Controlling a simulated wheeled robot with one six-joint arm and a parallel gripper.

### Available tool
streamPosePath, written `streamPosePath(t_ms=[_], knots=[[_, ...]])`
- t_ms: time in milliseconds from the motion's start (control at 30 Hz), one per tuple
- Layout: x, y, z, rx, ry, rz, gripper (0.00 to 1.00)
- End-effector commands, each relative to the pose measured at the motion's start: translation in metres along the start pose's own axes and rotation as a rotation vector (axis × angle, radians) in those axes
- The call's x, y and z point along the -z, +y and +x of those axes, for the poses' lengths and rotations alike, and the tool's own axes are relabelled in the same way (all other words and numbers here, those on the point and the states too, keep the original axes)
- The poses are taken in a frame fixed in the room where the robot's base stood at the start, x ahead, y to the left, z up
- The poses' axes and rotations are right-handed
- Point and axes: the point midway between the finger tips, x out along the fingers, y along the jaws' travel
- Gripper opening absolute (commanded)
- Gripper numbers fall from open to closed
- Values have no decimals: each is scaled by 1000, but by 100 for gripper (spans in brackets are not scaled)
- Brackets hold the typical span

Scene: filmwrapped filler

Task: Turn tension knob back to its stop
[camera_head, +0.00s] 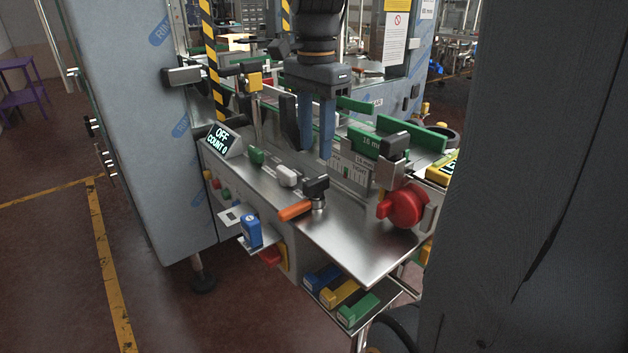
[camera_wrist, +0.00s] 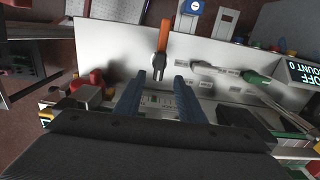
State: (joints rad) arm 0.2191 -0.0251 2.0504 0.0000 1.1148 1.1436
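A large red round knob (camera_head: 404,206) stands at the right end of the steel machine top, on a grey bracket. In the wrist view a red part (camera_wrist: 96,79) at the left appears to be the same knob. I cannot read a label that marks it as the tension knob. My gripper (camera_head: 316,150) points down over the middle of the machine top, left of the red knob and apart from it. Its two blue fingers are spread with nothing between them, as the wrist view (camera_wrist: 160,80) also shows.
An orange-handled lever (camera_head: 295,210) with a black clamp stands in front of my gripper. A green knob (camera_head: 256,156) and a white knob (camera_head: 288,176) lie left. A display (camera_head: 223,141) reads OFF, COUNT 0. Green guide rails (camera_head: 412,133) stand behind. The front steel top (camera_head: 350,240) is bare.

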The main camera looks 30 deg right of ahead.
Motion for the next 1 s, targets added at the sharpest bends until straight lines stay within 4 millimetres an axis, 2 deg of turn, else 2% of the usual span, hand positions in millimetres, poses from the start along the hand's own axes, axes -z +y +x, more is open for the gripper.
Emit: streamPosePath(t_ms=[133,400,533,700,933,1000], knots=[[2,1,11,-4,-2,19,36],[1,2,53,-6,-3,17,36],[2,1,67,-3,-1,16,36],[2,1,75,-2,-1,16,36],[2,1,75,-1,-1,16,36],[2,1,75,-1,-1,16,24]])
